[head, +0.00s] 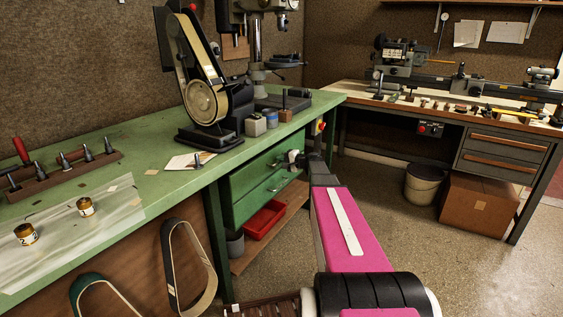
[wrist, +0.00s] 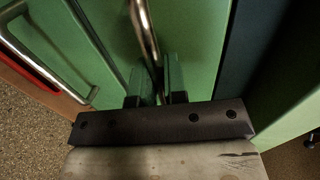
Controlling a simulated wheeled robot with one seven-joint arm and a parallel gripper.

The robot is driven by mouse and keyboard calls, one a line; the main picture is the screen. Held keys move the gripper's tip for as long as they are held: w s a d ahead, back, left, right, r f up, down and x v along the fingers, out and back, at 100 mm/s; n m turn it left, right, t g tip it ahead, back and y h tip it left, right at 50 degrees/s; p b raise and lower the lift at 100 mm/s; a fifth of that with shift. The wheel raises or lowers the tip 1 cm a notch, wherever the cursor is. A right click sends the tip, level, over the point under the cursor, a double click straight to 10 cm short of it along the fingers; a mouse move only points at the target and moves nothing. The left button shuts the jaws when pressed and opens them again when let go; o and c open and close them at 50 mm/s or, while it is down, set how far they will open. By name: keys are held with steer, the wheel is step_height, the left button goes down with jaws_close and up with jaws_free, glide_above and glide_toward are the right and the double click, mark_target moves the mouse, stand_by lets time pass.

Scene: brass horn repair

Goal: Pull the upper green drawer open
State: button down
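The upper green drawer (head: 254,174) is under the green workbench, and it also shows in the wrist view (wrist: 199,40). Its curved metal handle (wrist: 146,30) runs down between the two fingers of my gripper (wrist: 158,88). The fingers sit close on both sides of the handle and look shut on it. In the head view my gripper (head: 294,158) is at the right part of the drawer front, and it hides part of the handle. I cannot tell whether the drawer stands slightly out. The lower green drawer (head: 250,205) is just below, with its own handle (wrist: 45,60).
A red tray (head: 265,219) and a grey pot (head: 235,244) are on the wooden shelf below the drawers. A belt sander (head: 203,100) stands on the workbench (head: 150,145). The floor (head: 440,262) at right is clear up to a cardboard box (head: 478,205) and bin (head: 424,186).

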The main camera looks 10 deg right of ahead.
steer(key=f+v, duration=0.3)
steer(key=v, duration=1.1)
steer(key=s+d+f+v, duration=0.1)
steer(key=f+v, duration=0.2)
steer(key=v, duration=1.1)
steer(key=c, duration=1.2)
jaws_free()
steer(key=v, duration=1)
steer(key=shift+s+d, duration=0.25)
steer(key=shift+s, duration=0.05)
